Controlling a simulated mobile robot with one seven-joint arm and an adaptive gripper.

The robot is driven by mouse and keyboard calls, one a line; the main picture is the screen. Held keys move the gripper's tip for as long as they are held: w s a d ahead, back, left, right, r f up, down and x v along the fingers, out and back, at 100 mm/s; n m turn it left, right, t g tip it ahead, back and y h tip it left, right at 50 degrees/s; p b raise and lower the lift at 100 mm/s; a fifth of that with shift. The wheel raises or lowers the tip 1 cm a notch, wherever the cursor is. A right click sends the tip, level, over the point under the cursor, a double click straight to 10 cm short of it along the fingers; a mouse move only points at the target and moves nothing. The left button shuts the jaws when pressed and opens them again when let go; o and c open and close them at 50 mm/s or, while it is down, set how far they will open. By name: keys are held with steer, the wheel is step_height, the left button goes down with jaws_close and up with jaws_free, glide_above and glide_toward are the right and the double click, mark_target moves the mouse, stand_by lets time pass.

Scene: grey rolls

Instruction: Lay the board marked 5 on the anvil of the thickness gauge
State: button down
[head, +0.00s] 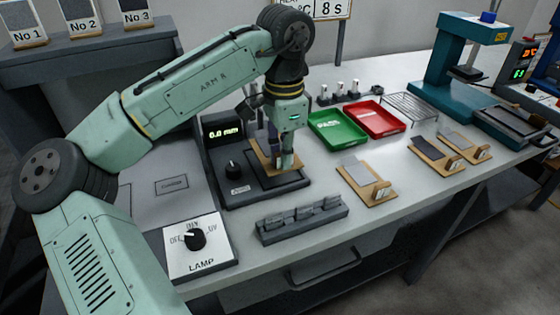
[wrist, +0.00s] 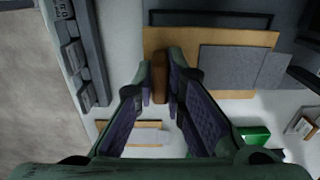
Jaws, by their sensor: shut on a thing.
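My gripper (head: 281,162) is over the thickness gauge (head: 232,193). In the wrist view my gripper (wrist: 161,68) is shut on the brown handle block of a tan board (wrist: 212,38) with grey pieces on its face. In the head view this board (head: 262,157) shows partly behind my fingers, above the gauge's dark base. I cannot tell whether it touches the anvil, which is hidden. No number is readable on the board. The gauge display (head: 223,132) seems to read 0.0 mm.
Several similar boards, one with a light grey swatch (head: 354,172), lie to the right. A green tray (head: 338,143), a red tray (head: 384,135) and a wire rack (head: 411,106) stand behind them. A slotted grey rack (head: 302,224) and a lamp switch box (head: 200,255) are in front.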

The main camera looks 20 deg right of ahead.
steer(key=shift+w+a, duration=0.2)
steer(key=shift+w, duration=0.45)
step_height(320, 180, down, 3)
steer(key=shift+s+r+p, duration=0.1)
steer(key=shift+p, duration=0.2)
steer(key=shift+f, duration=0.4)
steer(key=shift+f, duration=0.1)
steer(key=c, duration=1.7)
jaws_free()
steer(key=shift+o, duration=0.2)
step_height(320, 180, up, 12)
